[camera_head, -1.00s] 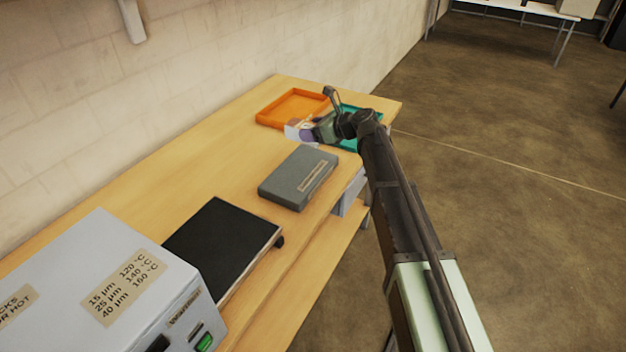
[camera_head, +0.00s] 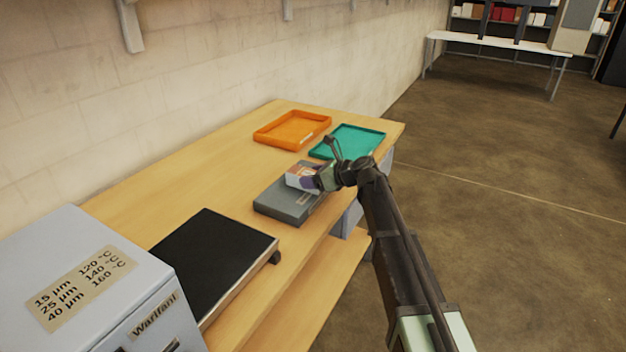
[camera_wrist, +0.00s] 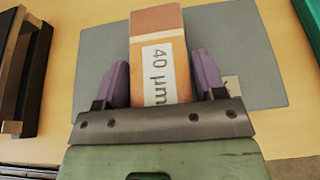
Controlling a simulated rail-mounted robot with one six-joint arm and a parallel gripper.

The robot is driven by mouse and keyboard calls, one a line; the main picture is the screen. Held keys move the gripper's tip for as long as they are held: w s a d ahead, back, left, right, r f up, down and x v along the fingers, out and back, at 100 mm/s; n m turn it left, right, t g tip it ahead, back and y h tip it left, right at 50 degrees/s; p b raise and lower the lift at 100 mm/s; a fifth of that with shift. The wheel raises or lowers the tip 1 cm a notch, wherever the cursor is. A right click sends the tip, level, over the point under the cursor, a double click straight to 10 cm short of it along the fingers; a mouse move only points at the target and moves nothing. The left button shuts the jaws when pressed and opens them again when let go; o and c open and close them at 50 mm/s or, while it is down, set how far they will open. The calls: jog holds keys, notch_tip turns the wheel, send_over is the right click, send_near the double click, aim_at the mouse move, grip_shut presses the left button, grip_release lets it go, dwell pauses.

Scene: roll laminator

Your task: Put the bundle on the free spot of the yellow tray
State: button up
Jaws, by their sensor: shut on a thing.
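The bundle (camera_wrist: 157,28) is a block in brown and orange with a white band reading "40 µm". It also shows in the head view (camera_head: 300,170). My gripper (camera_wrist: 162,82) is shut on it, a purple finger on each side. In the head view my gripper (camera_head: 313,181) holds it over the grey slab (camera_head: 280,206); I cannot tell how high above. I see no yellow tray. An orange tray (camera_head: 260,141) lies at the far left of the bench and looks empty. A teal tray (camera_head: 376,134) to its right also looks empty.
The grey slab (camera_wrist: 100,45) fills much of the wrist view behind the bundle. Nearer the head camera are a black plate (camera_head: 212,258) and a grey machine (camera_head: 75,250) with temperature labels. The wooden bench (camera_head: 170,190) is clear along the wall.

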jog(key=o, duration=1.1)
jog(key=shift+c, duration=0.2)
jog(key=shift+r+p, duration=0.15)
jog(key=shift+p, duration=0.15)
jog(key=p+v, duration=0.4)
jog(key=v, duration=0.7)
jog(key=s+d+f+n+g+h, duration=0.2)
jog(key=s+d+f+n+h, duration=0.1)
jog(key=s+n, duration=0.4)
jog(key=s+d+f+n+g+h, duration=0.2)
jog(key=s+d+n+h, duration=0.3)
jog(key=s, duration=0.8)
jog(key=s+d+f+n+g+h, duration=0.2)
jog(key=s+d+f+n+h, duration=0.2)
jog(key=s+n, duration=0.6)
jog(key=shift+d+f+n, duration=0.5)
jog(key=shift+f, duration=0.1)
jog(key=shift+o, duration=0.4)
jog(key=shift+d, duration=0.1)
